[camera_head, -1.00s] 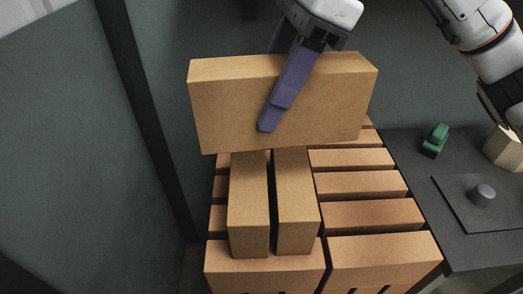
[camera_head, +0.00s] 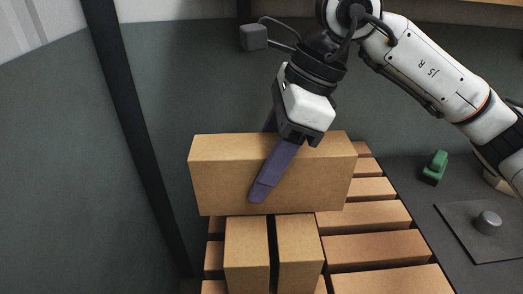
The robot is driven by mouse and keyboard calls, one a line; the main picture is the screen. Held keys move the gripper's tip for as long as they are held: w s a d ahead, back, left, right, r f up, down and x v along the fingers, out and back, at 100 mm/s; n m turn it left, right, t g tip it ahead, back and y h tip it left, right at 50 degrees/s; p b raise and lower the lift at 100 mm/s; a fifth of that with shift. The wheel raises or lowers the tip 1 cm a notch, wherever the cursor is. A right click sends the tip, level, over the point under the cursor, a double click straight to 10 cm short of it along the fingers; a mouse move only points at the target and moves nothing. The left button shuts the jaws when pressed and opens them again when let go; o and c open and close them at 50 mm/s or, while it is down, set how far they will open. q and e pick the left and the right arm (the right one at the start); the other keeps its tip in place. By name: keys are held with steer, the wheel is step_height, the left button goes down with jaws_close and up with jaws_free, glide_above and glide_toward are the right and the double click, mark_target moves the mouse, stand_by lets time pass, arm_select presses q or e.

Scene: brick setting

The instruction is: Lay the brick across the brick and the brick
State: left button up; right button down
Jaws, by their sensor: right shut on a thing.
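A large tan brick (camera_head: 222,178) is held crosswise, its long side running left to right. My right gripper (camera_head: 262,190) is shut on it, with one purple finger flat on its near face. Below it, two tan bricks lie side by side, a left one (camera_head: 247,246) and a right one (camera_head: 298,246), with a narrow dark gap between them. The held brick hides their far ends. Its lower edge meets their tops in the picture; I cannot tell whether it touches. My left gripper is not in view.
Rows of more tan bricks (camera_head: 375,247) lie beneath and to the right. A dark surface at the right has a green object (camera_head: 434,167) and a grey knob on a plate (camera_head: 488,222). A dark post (camera_head: 134,130) and wall stand at the left.

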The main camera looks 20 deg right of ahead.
steer(key=shift+f, duration=0.4)
steer(key=c, duration=0.8)
jaws_free()
steer(key=shift+f, duration=0.25)
steer(key=shift+r, duration=0.1)
steer(key=p+v, duration=0.1)
steer(key=v, duration=1.1)
steer(key=shift+s+r, duration=0.1)
